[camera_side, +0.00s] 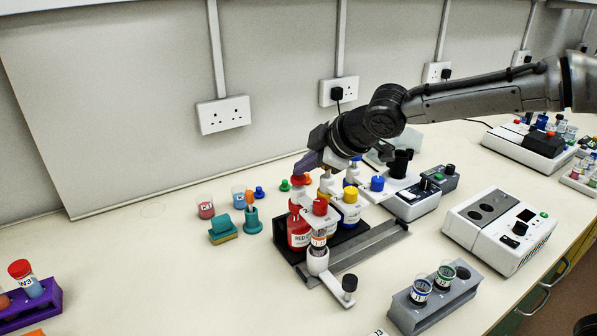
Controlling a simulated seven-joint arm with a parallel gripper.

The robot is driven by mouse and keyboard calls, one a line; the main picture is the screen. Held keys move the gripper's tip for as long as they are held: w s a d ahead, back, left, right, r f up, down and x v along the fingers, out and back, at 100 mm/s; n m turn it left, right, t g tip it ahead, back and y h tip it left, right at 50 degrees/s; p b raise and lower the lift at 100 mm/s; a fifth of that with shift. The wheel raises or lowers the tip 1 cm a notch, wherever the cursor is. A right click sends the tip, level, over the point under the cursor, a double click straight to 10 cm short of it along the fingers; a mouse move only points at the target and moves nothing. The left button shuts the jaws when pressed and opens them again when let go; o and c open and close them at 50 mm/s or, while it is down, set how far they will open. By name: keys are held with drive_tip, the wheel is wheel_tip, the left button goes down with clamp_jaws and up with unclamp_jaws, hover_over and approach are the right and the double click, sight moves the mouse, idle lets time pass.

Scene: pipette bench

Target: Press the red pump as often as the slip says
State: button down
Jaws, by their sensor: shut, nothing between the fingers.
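The red pump bottle (299,233), with a white label reading "RED", stands in the black holder at the middle of the bench. My gripper (304,173) is shut and empty, pointing down just above the red pump's top. The picture is too small to tell whether it touches the red top. A red-topped piece (320,207) and a labelled vial (318,239) in a white cup stand in front of the bottle and partly hide it. A small white card (378,333) is cut off at the bottom edge. Its writing is not readable, and I cannot tell whether it is the slip.
A yellow-capped bottle (351,208) stands right of the red one. A grey rail (355,250) lies in front, and a grey rack (432,300) with two vials is at lower right. White machines (500,228) fill the right side.

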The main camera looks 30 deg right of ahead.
sight(304, 179)
drive_tip(key=shift+f, duration=0.6)
idle(0.4)
drive_tip(key=shift+r, duration=1.7)
drive_tip(key=shift+r, duration=2.5)
